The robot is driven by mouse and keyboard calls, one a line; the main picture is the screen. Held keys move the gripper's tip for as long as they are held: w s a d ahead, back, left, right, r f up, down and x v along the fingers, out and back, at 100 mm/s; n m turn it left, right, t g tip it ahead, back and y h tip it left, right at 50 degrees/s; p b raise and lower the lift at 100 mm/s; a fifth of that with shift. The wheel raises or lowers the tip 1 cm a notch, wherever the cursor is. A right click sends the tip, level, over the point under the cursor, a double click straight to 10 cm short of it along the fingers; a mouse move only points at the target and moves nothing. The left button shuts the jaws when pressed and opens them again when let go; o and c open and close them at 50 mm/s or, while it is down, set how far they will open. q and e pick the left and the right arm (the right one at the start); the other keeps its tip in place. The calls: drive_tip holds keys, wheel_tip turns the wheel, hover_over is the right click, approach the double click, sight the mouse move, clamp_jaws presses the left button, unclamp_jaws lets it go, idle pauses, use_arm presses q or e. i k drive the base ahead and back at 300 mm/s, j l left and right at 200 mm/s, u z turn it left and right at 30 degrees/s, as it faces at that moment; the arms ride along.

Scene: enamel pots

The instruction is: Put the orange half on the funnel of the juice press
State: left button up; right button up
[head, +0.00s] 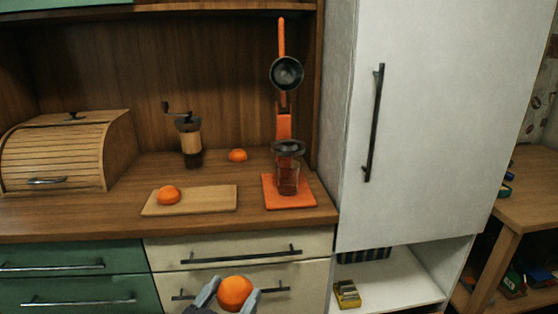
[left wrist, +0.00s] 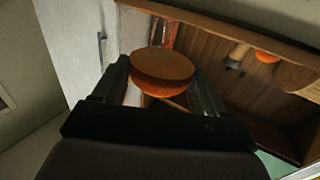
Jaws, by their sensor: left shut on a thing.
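My left gripper (head: 231,296) is shut on an orange half (head: 236,292), low in front of the cream drawers. In the left wrist view the orange half (left wrist: 162,66) sits between the two fingers, its flat cut face uppermost in the picture. The juice press (head: 284,125) stands on an orange base at the right of the counter. Its lever points up, with a dark round cup (head: 286,73) hanging open above. The dark funnel (head: 289,147) sits over a clear glass (head: 288,178), and nothing shows on it. My right gripper is not in view.
Another orange half (head: 168,195) lies on a wooden board (head: 215,199), and one more (head: 238,155) lies at the back of the counter. A coffee grinder (head: 190,140) and a bread box (head: 68,155) stand further left. A tall white cabinet (head: 420,120) borders the press on the right.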

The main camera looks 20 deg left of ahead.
sight(288, 148)
drive_tip(key=i+l+u, duration=0.45)
drive_tip(key=l+u, duration=0.15)
drive_tip(key=i+l+u, duration=0.15)
drive_tip(key=l+u, duration=0.15)
drive_tip(key=l, duration=0.2)
